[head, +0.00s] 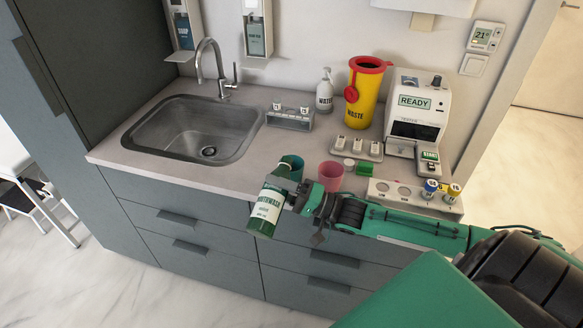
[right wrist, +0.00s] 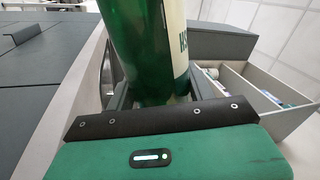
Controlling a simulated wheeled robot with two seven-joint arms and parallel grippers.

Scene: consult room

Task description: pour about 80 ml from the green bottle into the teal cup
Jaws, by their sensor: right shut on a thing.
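The green bottle (head: 267,207), with a white mouthwash label, is held tilted in front of the counter's front edge. My right gripper (head: 297,198) is shut on it from the right. The bottle also shows close up in the right wrist view (right wrist: 146,50), with its ends cut off or hidden there. The teal cup (head: 293,164) stands on the counter just behind the bottle, which partly hides it. I cannot see inside the cup, and no stream of liquid shows. My left gripper is not in view.
A pink cup (head: 331,176) stands right of the teal cup, close behind my right gripper. A white rack (head: 408,196) with blue and yellow capped vials is farther right. A sink (head: 194,130), yellow waste bin (head: 364,95) and analyser (head: 415,115) surround the counter space.

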